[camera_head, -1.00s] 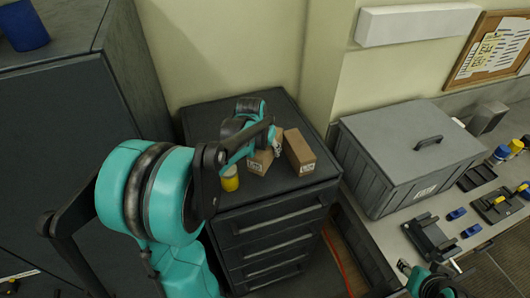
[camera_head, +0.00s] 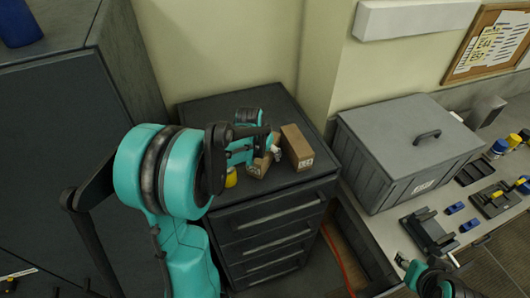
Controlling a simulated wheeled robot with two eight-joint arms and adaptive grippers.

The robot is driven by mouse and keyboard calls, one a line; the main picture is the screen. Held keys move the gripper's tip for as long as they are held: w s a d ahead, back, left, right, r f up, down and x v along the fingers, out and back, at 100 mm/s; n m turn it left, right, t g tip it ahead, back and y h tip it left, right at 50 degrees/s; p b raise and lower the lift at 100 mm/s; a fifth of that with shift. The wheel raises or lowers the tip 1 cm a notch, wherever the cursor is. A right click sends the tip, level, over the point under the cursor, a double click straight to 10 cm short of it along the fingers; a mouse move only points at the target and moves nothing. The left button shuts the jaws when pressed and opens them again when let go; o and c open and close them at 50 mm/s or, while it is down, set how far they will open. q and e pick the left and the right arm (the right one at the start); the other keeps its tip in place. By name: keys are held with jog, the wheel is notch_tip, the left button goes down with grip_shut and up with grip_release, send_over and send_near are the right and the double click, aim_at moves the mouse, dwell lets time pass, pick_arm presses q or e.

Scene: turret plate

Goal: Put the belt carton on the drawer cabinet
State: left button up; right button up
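The dark drawer cabinet (camera_head: 268,209) stands in the middle, against the wall. Two brown cartons are on its top: a long one (camera_head: 297,147) with a white label at the right, and a smaller one (camera_head: 257,168) partly hidden by my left arm. I cannot read which is the belt carton. My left gripper (camera_head: 275,151) is low over the cabinet top, between the two cartons; its fingers are small and partly hidden, so its opening and any contact are unclear. My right gripper (camera_head: 402,262) is at the lower right by the bench edge, too small to judge.
A yellow container (camera_head: 231,178) stands at the cabinet's left front, partly behind my arm. A grey lidded crate (camera_head: 408,158) is on the bench at the right, with black holders (camera_head: 430,234) and blue parts (camera_head: 455,208) beside it. A tall dark cabinet (camera_head: 75,130) is at the left.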

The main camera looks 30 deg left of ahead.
pick_arm(q)
jog(key=shift+r, duration=0.15)
jog(key=v, duration=1.1)
jog(key=shift+r+p, duration=0.2)
jog(key=shift+p, duration=0.1)
jog(key=shift+s+d+r, duration=0.15)
jog(key=shift+s+r, duration=0.05)
jog(key=shift+r, duration=0.05)
jog(key=s+d+f+t, duration=0.2)
jog(key=s+d, duration=1.2)
jog(key=s, duration=0.1)
jog(key=shift+s+d+m+t, duration=0.2)
jog(key=shift+m+t, duration=0.1)
jog(key=shift+m, duration=0.1)
